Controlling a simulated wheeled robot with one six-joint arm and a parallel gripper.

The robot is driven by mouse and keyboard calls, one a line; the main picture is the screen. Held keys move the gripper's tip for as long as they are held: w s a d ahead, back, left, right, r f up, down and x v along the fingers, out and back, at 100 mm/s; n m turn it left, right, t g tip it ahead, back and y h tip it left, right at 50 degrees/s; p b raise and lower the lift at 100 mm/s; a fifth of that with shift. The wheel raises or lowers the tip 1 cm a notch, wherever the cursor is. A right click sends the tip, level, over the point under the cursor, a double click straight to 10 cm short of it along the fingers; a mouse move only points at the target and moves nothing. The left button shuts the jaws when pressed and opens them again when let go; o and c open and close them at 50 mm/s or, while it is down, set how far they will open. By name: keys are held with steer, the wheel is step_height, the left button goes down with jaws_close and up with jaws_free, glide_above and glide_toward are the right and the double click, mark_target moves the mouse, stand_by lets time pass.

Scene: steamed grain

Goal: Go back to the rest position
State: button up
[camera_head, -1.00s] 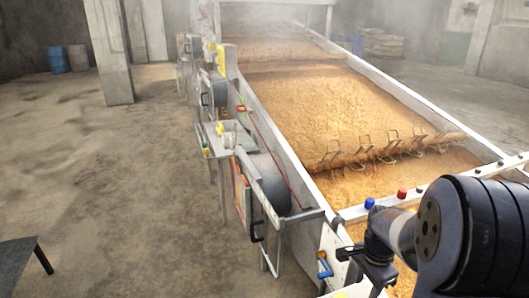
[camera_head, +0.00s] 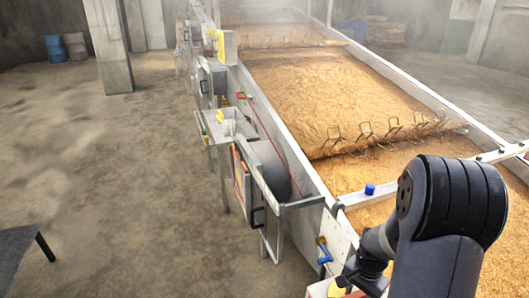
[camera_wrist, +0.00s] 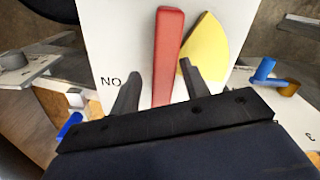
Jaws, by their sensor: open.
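My gripper (camera_wrist: 158,85) is open in the wrist view, its two dark fingers apart. Beyond the fingers is a white panel (camera_wrist: 105,40) with a red bar (camera_wrist: 168,50), a yellow shape (camera_wrist: 209,50) and the letters "NO". The red bar shows between the fingers; I cannot tell whether anything touches it. In the head view my arm (camera_head: 450,205) is at the lower right, and the gripper end is low and partly cut off by the frame's bottom edge.
A long trough (camera_head: 300,175) of steaming grain (camera_head: 340,90) runs into the distance. A crossbar (camera_head: 385,192) with a blue knob (camera_head: 370,189) spans it. A blue handle (camera_head: 324,250) sits on its near side. A dark table (camera_head: 18,255) stands at lower left; the floor (camera_head: 110,180) between is open.

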steer(key=shift+d+n, duration=0.1)
steer(key=shift+n, duration=1.1)
steer(key=shift+s, duration=0.1)
